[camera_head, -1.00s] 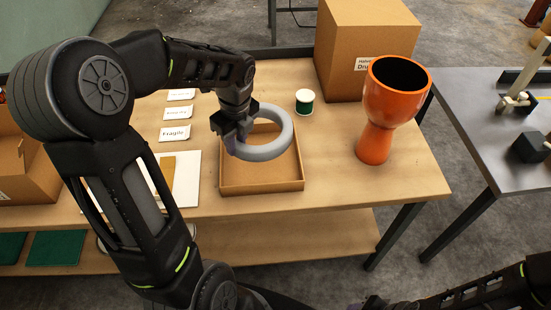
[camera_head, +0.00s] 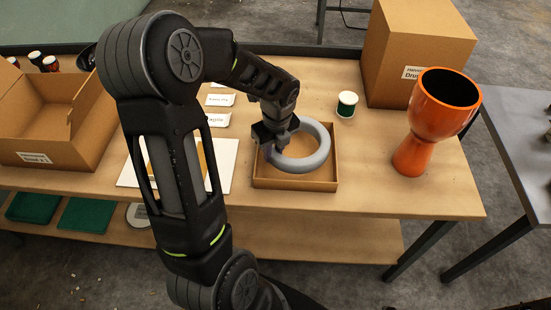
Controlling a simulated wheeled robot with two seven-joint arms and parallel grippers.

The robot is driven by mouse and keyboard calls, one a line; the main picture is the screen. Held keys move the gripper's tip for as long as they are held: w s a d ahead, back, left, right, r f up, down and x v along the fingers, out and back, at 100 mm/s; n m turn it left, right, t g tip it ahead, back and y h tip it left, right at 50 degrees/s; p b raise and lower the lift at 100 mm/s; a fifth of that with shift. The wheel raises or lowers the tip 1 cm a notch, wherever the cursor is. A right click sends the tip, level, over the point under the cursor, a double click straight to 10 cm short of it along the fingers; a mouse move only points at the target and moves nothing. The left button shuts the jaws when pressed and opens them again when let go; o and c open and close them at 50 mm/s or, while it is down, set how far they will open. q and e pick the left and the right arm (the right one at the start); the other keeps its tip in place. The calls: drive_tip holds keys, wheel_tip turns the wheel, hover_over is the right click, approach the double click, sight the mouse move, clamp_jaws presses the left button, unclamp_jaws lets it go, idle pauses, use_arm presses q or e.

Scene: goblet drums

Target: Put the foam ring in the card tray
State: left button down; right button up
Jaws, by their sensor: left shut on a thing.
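The grey foam ring (camera_head: 318,160) is in the middle of the head view, over the card tray. The card tray (camera_head: 297,184) is a shallow brown open box on the wooden table. My left gripper (camera_head: 273,150) is shut on the left side of the ring. The ring looks roughly level and lies within the tray's outline; I cannot tell whether it touches the tray floor. The gripper hides part of the ring and the tray's left side. My right gripper is not in view.
An orange goblet drum (camera_head: 437,115) stands to the right, before a large cardboard box (camera_head: 410,55). A green and white spool (camera_head: 347,104) is behind the tray. An open carton (camera_head: 50,120) is at the left. Labels and white sheets (camera_head: 226,160) lie left of the tray.

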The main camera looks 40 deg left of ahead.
use_arm(q)
drive_tip(key=shift+f, duration=0.2)
drive_tip(key=shift+f, duration=1.8)
drive_tip(key=shift+f, duration=0.15)
drive_tip(key=c, duration=1.2)
unclamp_jaws()
drive_tip(key=shift+c, duration=0.2)
drive_tip(key=r, duration=0.4)
drive_tip(key=d+r, duration=0.1)
drive_tip(key=r, duration=0.7)
drive_tip(key=shift+s+d+r, duration=0.15)
drive_tip(key=shift+s+d, duration=0.05)
